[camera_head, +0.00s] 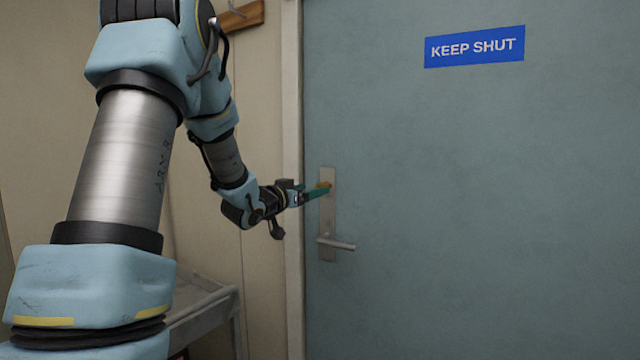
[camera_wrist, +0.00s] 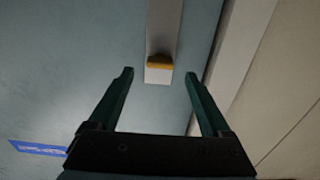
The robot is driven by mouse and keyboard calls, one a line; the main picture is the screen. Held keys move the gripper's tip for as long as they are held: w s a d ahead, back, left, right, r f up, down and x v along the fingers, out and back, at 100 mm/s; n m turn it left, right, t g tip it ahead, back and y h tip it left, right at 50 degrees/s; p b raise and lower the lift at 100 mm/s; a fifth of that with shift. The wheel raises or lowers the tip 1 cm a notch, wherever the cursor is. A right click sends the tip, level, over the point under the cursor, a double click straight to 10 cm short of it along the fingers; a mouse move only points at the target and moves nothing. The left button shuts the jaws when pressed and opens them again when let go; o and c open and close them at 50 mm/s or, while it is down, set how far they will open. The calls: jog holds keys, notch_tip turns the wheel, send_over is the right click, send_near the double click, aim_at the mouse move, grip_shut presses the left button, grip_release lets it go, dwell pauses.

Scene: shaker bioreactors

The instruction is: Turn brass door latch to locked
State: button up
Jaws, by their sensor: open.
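The brass latch (camera_head: 325,185) sits near the top of a metal plate (camera_head: 327,215) on the blue-grey door (camera_head: 450,180). In the wrist view the latch (camera_wrist: 160,62) is a short brass bar lying across the plate (camera_wrist: 158,76). My gripper (camera_head: 324,191) is at the latch in the head view and partly covers it. In the wrist view my gripper (camera_wrist: 160,73) is open, with one finger on each side of the latch and clear gaps to both. Nothing is held between the fingers.
A lever handle (camera_head: 337,243) sticks out to the right below the latch on the same plate. The door frame (camera_head: 292,180) runs close on the left. A blue KEEP SHUT sign (camera_head: 474,47) is on the door. A grey cart (camera_head: 205,303) stands at lower left.

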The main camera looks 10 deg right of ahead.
aim_at(321, 186)
jog(key=p+x, duration=0.1)
jog(key=x, duration=0.4)
jog(key=shift+w, duration=0.1)
grip_shut()
dwell(0.6)
